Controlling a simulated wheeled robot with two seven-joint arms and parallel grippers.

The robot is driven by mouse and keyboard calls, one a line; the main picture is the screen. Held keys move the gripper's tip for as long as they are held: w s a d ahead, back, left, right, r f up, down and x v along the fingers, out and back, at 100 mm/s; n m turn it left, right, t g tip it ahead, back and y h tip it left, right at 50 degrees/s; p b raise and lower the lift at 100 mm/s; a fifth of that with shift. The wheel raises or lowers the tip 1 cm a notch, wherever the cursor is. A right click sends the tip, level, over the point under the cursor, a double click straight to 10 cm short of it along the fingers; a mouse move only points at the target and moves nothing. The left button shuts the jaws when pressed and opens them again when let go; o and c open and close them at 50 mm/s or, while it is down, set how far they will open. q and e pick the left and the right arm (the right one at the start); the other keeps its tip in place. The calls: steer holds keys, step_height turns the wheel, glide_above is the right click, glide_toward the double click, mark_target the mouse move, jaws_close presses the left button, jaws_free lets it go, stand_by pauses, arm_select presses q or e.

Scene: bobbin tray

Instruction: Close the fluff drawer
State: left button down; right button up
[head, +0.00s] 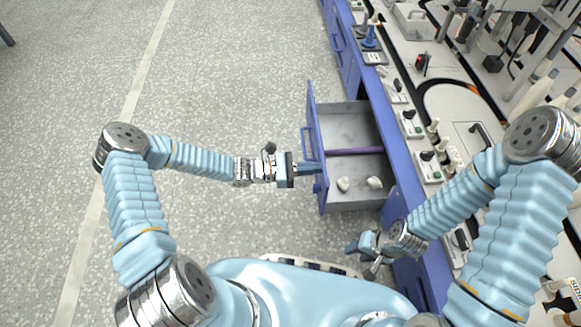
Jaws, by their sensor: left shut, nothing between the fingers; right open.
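The fluff drawer (358,201) is pulled out from the blue machine front, with a blue front panel and grey inside. Two pale fluff clumps (344,184) and (375,183) lie in its near part, and a purple bar (354,151) crosses it. A blue handle (306,142) is on the outer face of the panel. My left gripper (318,169) is shut and empty, its tips at the outer face of the drawer front, below the handle; whether they touch it I cannot tell. My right gripper (362,254) is open and empty, below the drawer, near the machine front.
The blue machine front (375,95) runs along the right, with another drawer handle (337,38) farther up. The speckled floor (220,90) to the left is clear.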

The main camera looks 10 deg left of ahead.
arm_select(q)
steer(key=x, duration=1.5)
steer(key=shift+d+p, duration=0.3)
steer(key=shift+p, duration=0.1)
steer(key=shift+w, duration=0.1)
